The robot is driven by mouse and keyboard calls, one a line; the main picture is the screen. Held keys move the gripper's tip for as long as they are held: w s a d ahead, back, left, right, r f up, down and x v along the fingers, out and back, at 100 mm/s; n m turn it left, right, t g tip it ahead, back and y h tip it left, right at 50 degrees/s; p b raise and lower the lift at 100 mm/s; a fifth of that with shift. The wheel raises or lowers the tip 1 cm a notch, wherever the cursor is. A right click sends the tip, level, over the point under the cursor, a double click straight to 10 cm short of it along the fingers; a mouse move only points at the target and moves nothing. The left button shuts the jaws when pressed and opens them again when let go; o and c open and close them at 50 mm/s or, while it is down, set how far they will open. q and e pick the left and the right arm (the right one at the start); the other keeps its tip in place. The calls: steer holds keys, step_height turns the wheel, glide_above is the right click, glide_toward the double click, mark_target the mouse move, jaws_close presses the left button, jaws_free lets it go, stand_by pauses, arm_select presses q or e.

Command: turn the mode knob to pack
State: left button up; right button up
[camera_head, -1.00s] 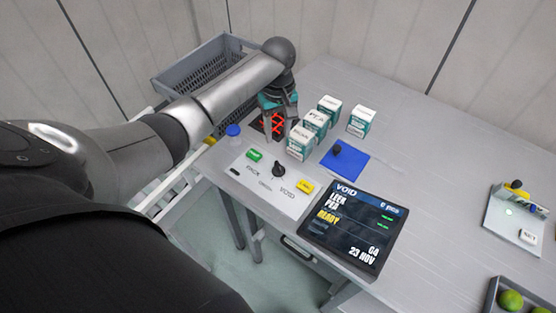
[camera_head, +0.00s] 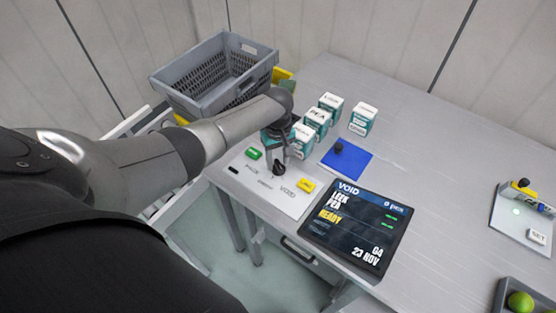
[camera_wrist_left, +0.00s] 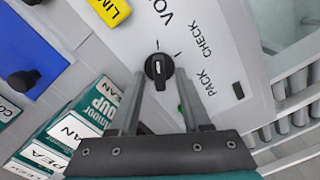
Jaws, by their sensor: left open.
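The black mode knob (camera_head: 279,169) stands on a white panel (camera_head: 262,196), which carries the labels PACK, CHECK and VOID. In the left wrist view the knob (camera_wrist_left: 158,67) has a white mark that seems to line up with the tick on the VOID side. The screen (camera_head: 357,227) reads VOID at its top. My left gripper (camera_head: 281,160) is open over the knob. In the left wrist view its fingertips (camera_wrist_left: 160,76) lie on either side of the knob, with gaps visible. Their height over the panel is hard to tell. My right gripper is not in view.
A green button (camera_head: 254,153) and a yellow button (camera_head: 306,185) flank the knob. White-and-teal boxes (camera_head: 317,121) stand close behind the gripper. A blue pad (camera_head: 346,163) lies to the right. A grey crate (camera_head: 213,75) stands at the back left. The right tabletop is mostly clear.

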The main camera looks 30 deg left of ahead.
arm_select(q)
jaws_close()
stand_by(0.5)
